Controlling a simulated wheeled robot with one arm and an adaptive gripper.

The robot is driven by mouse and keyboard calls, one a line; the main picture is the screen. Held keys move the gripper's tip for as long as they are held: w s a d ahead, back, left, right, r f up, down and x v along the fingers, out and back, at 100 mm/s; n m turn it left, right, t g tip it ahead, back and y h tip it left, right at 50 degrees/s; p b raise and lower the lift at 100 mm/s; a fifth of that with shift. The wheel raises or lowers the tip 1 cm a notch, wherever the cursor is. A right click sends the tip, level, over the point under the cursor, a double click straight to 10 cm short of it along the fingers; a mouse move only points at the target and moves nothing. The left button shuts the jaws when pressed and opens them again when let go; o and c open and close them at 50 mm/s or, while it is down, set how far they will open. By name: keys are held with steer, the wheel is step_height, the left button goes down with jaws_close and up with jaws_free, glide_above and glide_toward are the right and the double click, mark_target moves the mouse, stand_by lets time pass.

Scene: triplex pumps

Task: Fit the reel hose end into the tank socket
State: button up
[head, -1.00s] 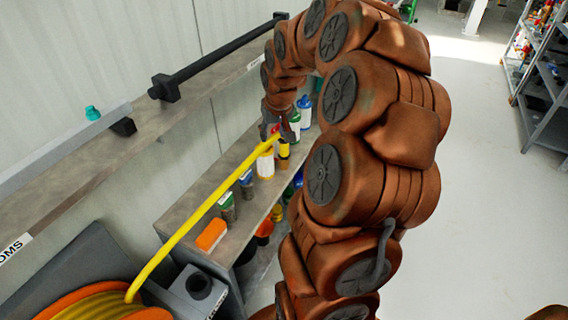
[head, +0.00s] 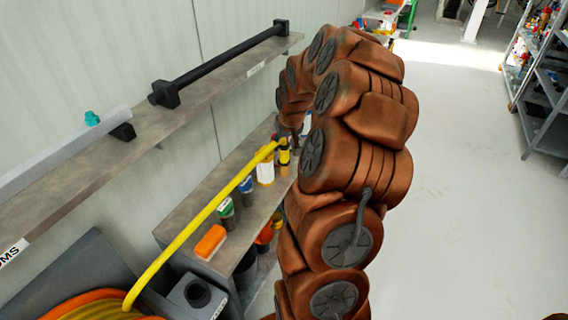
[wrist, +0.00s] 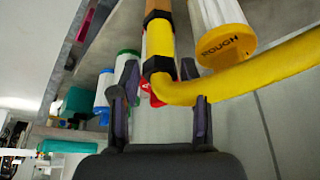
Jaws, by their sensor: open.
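The yellow reel hose (head: 200,218) rises from the orange reel (head: 85,300) at the lower left towards the shelf by my wrist. In the wrist view the hose (wrist: 255,85) enters from the right and bends at a black collar (wrist: 158,66) on a yellow post (wrist: 159,42). I cannot tell whether the hose end sits inside the collar or only against it. My gripper (wrist: 160,105) is open, with one finger each side of the bend and a gap to the left finger. Something red shows under the bend. No socket is clearly identifiable.
A white filter with a yellow cap marked ROUGH (wrist: 228,46) stands close to the right of the post. Several bottles and an orange item (head: 210,242) line the shelf. A grey box with a dark round opening (head: 197,292) is below. Floor on the right is clear.

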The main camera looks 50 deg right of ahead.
steer(key=shift+x, duration=1.05)
jaws_close()
